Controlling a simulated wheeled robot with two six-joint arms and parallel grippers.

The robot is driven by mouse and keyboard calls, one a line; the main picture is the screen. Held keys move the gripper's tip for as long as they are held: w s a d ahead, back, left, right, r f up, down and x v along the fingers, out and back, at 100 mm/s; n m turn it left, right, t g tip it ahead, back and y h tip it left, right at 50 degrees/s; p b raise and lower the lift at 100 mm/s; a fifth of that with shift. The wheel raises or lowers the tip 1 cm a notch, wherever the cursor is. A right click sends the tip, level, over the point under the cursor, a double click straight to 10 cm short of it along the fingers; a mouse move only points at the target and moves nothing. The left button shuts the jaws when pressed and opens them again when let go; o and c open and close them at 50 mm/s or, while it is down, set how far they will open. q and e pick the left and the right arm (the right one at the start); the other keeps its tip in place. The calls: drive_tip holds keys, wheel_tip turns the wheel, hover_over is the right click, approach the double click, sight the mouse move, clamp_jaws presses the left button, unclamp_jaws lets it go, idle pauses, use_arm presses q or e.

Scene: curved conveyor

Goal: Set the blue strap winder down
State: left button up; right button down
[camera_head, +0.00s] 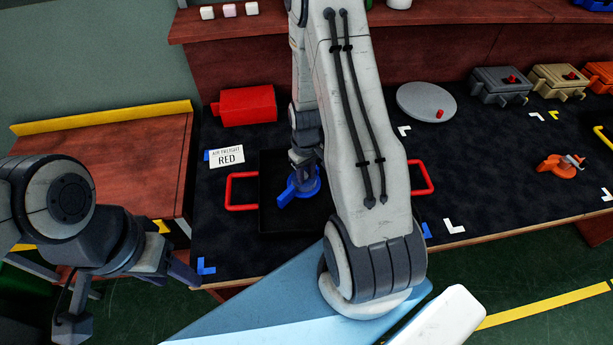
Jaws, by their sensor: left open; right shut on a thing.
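The blue strap winder (297,190) is at the black tray (270,222) with red handles, on the dark mat. My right gripper (302,176) points down and is shut on the winder's upper part. I cannot tell whether the winder touches the tray floor. My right arm hides much of the tray's right half. My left gripper (130,295) is open and empty at the lower left, in front of the bench and apart from the tray.
A sign (227,156) reading "AIR FREIGHT RED" and a red box (247,106) are left of and behind the tray. A grey disc (426,102), a grey case (500,86) and an orange strap winder (562,165) lie to the right. The mat between tray and orange winder is mostly clear.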

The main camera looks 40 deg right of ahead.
drive_tip(key=shift+f, duration=0.35)
drive_tip(key=shift+f, duration=0.15)
drive_tip(key=c, duration=0.7)
unclamp_jaws()
